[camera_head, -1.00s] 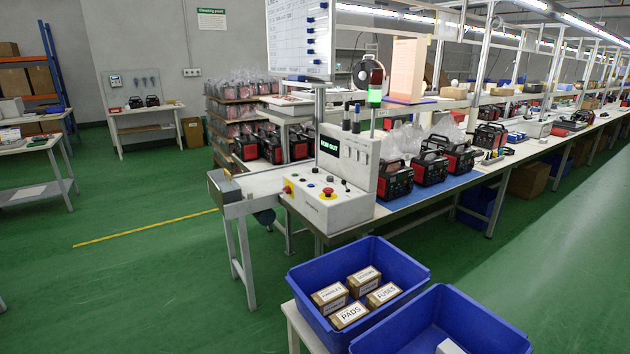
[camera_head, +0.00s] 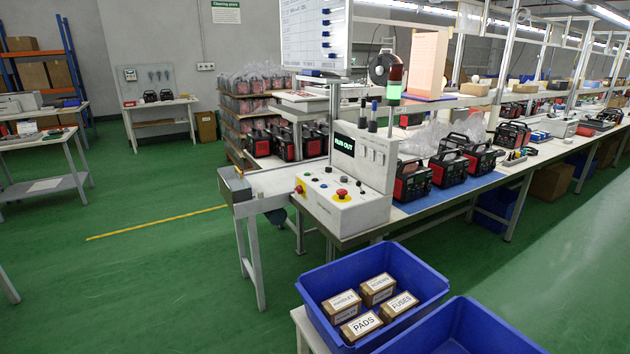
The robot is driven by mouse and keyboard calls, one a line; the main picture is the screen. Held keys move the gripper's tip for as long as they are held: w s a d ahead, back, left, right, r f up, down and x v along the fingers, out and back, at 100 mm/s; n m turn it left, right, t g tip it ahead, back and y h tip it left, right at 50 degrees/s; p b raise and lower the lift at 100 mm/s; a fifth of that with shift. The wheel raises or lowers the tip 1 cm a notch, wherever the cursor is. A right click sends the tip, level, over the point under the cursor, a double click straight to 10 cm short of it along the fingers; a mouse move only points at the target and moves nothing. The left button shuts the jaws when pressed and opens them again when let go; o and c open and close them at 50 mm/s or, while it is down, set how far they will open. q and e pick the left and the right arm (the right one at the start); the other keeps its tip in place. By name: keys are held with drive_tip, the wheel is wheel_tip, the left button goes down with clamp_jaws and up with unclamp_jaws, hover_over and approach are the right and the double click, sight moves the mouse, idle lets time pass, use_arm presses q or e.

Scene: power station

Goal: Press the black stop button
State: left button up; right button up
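A white control box (camera_head: 345,212) stands at the near end of the long workbench. On its sloped top are a red mushroom button on a yellow base (camera_head: 342,195), a small red-and-yellow control (camera_head: 299,189) at the left edge, and several small dark controls (camera_head: 323,185) between them. These dark controls are too small to tell which is the black stop button. Behind the box stands a white panel (camera_head: 375,155) with a dark display (camera_head: 344,144) showing green-white letters. Neither of my grippers is in view.
Blue bins (camera_head: 312,302) stand on a low white table in front of the box; one holds labelled cartons (camera_head: 361,326). A short conveyor (camera_head: 237,187) juts out left of the box. Green floor (camera_head: 150,270) is open at left. Black-and-red units (camera_head: 412,182) line the bench.

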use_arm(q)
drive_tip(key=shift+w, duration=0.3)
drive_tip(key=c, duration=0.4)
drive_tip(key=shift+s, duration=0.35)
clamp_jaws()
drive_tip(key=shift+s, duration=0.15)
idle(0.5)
